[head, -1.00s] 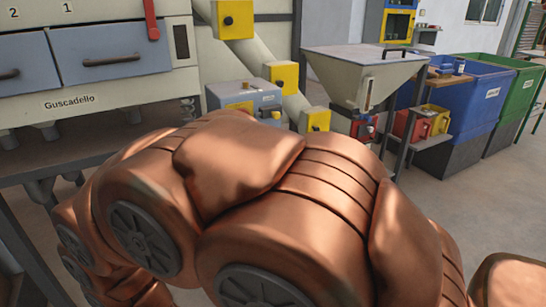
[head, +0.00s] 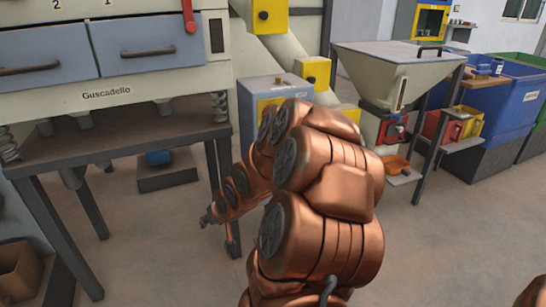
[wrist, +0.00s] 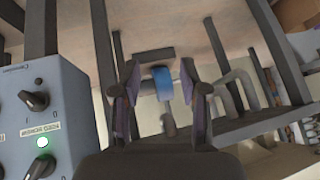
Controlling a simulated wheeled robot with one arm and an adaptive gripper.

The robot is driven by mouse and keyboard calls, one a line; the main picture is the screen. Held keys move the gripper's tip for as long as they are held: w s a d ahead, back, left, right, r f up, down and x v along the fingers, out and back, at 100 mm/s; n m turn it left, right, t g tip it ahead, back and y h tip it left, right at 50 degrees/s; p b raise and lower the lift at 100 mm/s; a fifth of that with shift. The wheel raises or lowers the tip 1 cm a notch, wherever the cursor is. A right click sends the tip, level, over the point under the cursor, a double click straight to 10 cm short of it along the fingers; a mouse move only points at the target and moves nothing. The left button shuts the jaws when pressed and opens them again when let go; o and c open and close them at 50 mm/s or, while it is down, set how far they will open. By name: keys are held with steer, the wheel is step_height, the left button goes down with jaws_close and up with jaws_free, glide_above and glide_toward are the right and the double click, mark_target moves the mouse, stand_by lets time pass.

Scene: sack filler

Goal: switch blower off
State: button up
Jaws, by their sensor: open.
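A blue-grey control box (wrist: 60,115) fills the left of the wrist view. The label by the lamp is blurred, and no blower label is readable. The box in the head view (head: 248,105), partly behind my arm, may be the same one. My gripper (wrist: 162,82) is open and empty, to the right of the box and apart from the knobs. In the head view its end (head: 208,217) is small and low beside the table legs.
The sifting machine (head: 110,93) stands on a dark table frame (head: 130,143) at left. A hopper (head: 395,75), blue bin (head: 510,105) and side shelf (head: 445,143) stand at right. The floor in front is clear.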

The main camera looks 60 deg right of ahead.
steer(key=d+r+m+t+h, duration=0.3)
steer(key=d+m+t+h, duration=0.15)
steer(key=d, duration=1.05)
steer(key=s+d+r+m+t+h, duration=0.3)
steer(key=s+d+r+m+h, duration=0.15)
steer(key=s+d, duration=0.45)
steer(key=x, duration=0.9)
steer(key=shift+d+b, duration=0.2)
steer(key=shift+b, duration=0.1)
steer(key=shift+s, duration=0.1)
jaws_close()
